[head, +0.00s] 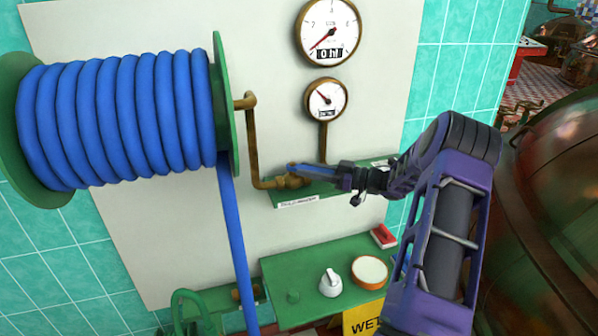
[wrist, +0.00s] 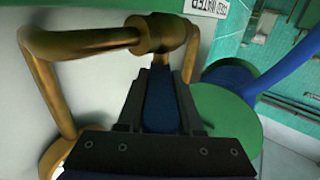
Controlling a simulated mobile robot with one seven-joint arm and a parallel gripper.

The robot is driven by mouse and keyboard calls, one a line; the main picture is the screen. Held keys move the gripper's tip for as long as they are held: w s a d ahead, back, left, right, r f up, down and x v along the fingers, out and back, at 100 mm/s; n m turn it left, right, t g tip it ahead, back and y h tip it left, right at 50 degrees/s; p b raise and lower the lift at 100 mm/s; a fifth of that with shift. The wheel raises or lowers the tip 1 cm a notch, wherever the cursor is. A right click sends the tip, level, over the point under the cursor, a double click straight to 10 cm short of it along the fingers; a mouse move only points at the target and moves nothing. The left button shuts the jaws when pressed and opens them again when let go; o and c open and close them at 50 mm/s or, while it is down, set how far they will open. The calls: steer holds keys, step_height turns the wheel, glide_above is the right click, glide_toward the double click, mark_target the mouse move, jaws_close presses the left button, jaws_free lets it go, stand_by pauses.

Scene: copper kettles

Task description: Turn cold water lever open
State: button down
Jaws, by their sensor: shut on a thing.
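The cold water lever is a blue handle (wrist: 160,97) on a brass valve (wrist: 158,34), seen close up in the wrist view. In the head view the brass valve (head: 286,182) sits on the pipe at the wall board, and the blue lever (head: 308,169) points right from it toward my gripper. My gripper (wrist: 160,82) is shut on the blue lever, with one dark finger on each side of it. In the head view my gripper (head: 336,178) comes in from the right and partly hides the lever.
A green reel (head: 226,110) with blue hose (head: 110,115) hangs at the left. Two round gauges (head: 328,32) (head: 326,99) are above the valve. A green shelf (head: 315,262) with a white knob (head: 330,284) is below. A large copper kettle (head: 550,210) stands at the right.

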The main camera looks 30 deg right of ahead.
steer(key=shift+w+d+r+n+g+y, duration=0.15)
steer(key=shift+w+n+g+y, duration=0.15)
steer(key=shift+n+g+y, duration=0.5)
steer(key=c, duration=0.6)
jaws_free()
steer(key=shift+o, duration=0.2)
steer(key=shift+d, duration=0.15)
steer(key=b+v, duration=0.1)
steer(key=v, duration=1.6)
steer(key=shift+d, duration=0.2)
steer(key=shift+r, duration=0.1)
